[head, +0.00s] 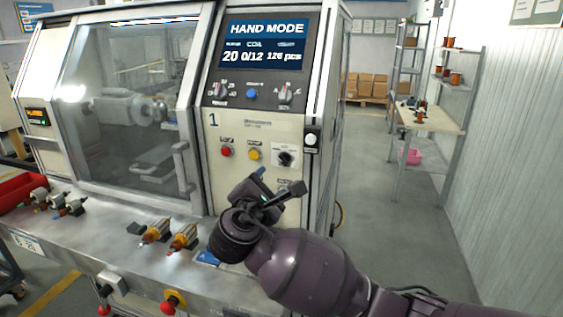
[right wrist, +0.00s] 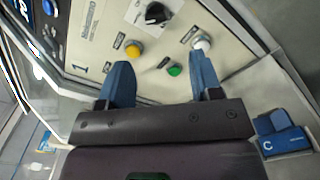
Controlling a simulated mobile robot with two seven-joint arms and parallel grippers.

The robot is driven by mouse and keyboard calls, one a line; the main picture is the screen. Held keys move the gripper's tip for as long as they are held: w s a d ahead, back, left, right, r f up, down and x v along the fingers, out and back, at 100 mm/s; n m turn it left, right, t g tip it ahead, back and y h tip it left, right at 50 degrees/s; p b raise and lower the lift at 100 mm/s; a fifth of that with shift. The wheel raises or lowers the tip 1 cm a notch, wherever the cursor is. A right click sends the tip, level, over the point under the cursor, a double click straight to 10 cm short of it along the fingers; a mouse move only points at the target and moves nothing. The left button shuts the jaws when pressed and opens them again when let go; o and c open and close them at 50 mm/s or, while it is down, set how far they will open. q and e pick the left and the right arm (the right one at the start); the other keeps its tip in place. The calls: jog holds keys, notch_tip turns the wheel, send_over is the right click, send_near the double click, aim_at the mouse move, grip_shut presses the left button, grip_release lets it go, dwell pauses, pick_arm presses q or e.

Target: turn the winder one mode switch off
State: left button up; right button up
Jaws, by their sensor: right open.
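Winder one (head: 252,185), marked "1", has a control panel below a screen reading "HAND MODE". Two grey rotary knobs, a left one (head: 220,91) and a right one (head: 286,93), flank a blue button under the screen. A black rotary switch (head: 285,158) sits lower right on a white plate; it also shows at the top of the right wrist view (right wrist: 155,12). The labels are too small to tell which is the mode switch. My right gripper (head: 281,190) is open and empty, in front of the lower panel, below the black switch. My left gripper is not in view.
Red (head: 227,151) and yellow (head: 255,154) buttons sit left of the black switch. A green button (right wrist: 175,70) shows between my fingers. Armatures (head: 183,238) lie on the machine's front ledge. A red emergency button (head: 170,305) is below.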

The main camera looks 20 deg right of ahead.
aim_at(282, 162)
pick_arm(q)
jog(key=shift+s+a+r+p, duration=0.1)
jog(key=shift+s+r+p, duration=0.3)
jog(key=shift+p, duration=0.5)
pick_arm(e)
jog(key=x, duration=1)
jog(key=shift+w+d+r, duration=0.15)
jog(key=shift+w+r, duration=0.15)
jog(key=shift+w, duration=0.05)
jog(key=shift+c, duration=0.2)
jog(key=c, duration=0.9)
